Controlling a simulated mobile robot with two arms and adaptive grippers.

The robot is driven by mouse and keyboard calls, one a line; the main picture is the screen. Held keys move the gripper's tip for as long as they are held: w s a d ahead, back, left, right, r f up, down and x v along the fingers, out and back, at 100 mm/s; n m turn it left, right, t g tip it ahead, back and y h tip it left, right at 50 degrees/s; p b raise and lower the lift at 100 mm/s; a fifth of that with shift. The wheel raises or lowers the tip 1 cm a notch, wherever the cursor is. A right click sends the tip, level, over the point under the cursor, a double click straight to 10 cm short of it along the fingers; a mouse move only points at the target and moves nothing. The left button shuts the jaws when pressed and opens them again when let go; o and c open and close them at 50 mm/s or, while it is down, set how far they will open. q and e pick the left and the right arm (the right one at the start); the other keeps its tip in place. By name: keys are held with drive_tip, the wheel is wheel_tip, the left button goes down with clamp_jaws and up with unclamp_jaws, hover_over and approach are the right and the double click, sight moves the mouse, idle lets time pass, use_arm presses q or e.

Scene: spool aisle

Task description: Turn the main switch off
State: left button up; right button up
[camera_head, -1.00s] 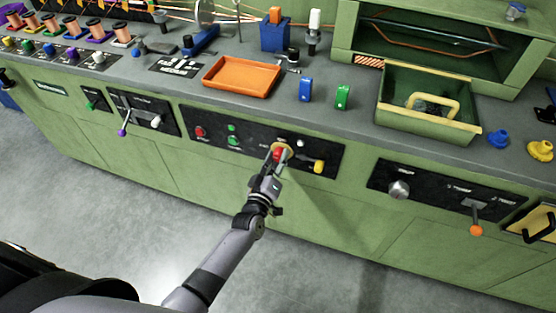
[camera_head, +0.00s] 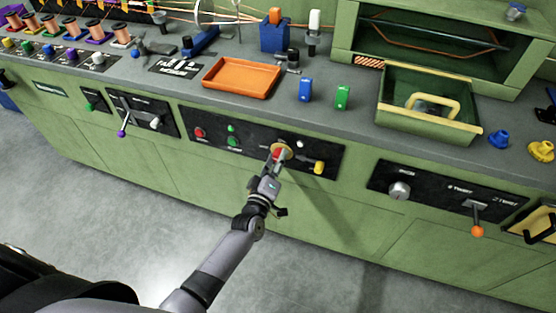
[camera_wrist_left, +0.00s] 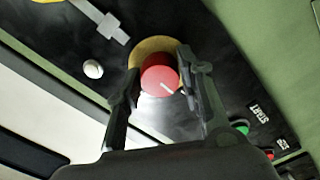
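The main switch appears to be a red round knob with a white mark on a yellow disc (camera_head: 286,150), set in a black panel on the green cabinet front. In the left wrist view the red knob (camera_wrist_left: 160,80) and the disc's yellow rim (camera_wrist_left: 150,46) are clear. My left gripper (camera_head: 275,157) is at the knob. In the wrist view the left gripper's fingers (camera_wrist_left: 158,92) are apart, one on each side of the knob. A gap shows at the left finger; whether the right finger touches is unclear. My right gripper is out of view.
The panel also has a yellow-tipped lever (camera_head: 319,167), a red button (camera_head: 199,132) and green buttons (camera_head: 233,141). An orange tray (camera_head: 241,78) and a green bin (camera_head: 427,125) sit on the counter above. The grey floor in front is clear.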

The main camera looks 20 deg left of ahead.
use_arm(q)
drive_tip(key=o, duration=0.4)
drive_tip(key=s, duration=1.2)
drive_tip(key=shift+a, duration=0.2)
